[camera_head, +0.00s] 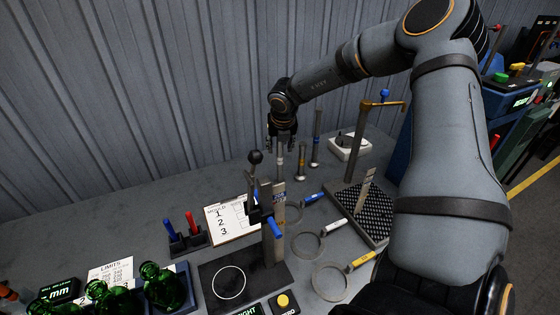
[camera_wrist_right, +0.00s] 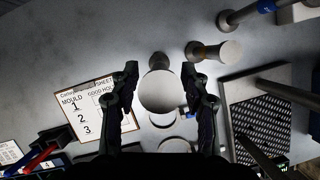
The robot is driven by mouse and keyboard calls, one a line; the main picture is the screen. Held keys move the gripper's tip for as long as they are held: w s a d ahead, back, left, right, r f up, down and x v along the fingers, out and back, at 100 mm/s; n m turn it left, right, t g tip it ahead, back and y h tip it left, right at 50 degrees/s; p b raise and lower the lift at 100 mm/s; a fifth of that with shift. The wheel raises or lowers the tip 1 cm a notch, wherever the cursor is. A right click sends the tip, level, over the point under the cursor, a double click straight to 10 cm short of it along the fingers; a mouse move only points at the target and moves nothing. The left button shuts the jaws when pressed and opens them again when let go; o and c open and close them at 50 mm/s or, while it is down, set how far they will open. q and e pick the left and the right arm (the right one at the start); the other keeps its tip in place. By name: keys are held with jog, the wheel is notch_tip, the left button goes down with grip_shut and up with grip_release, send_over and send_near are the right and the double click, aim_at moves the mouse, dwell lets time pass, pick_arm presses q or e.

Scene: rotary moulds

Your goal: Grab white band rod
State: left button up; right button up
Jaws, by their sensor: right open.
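Three grey metal rods stand on the bench near the wall. The rod with the pale band (camera_head: 280,161) is the leftmost; in the right wrist view its round top (camera_wrist_right: 158,92) faces the camera between the fingers. My right gripper (camera_head: 282,147) is open and points down over this rod, a finger on either side. I cannot tell whether the fingers touch it. The rod with an orange band (camera_head: 301,160) and the taller rod with a blue band (camera_head: 316,140) stand to its right. My left gripper is not in view.
A gauge stand with a black-knobbed lever (camera_head: 255,158) stands in front of the rods. Ring gauges (camera_head: 331,281) lie to the right, beside a textured plate (camera_head: 376,226) with a tall post. A clipboard (camera_head: 226,222) and green bottles (camera_head: 162,288) are on the left.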

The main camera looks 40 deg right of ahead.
jog(key=shift+x, duration=0.9)
jog(key=shift+r, duration=0.1)
jog(key=shift+c, duration=1)
grip_shut()
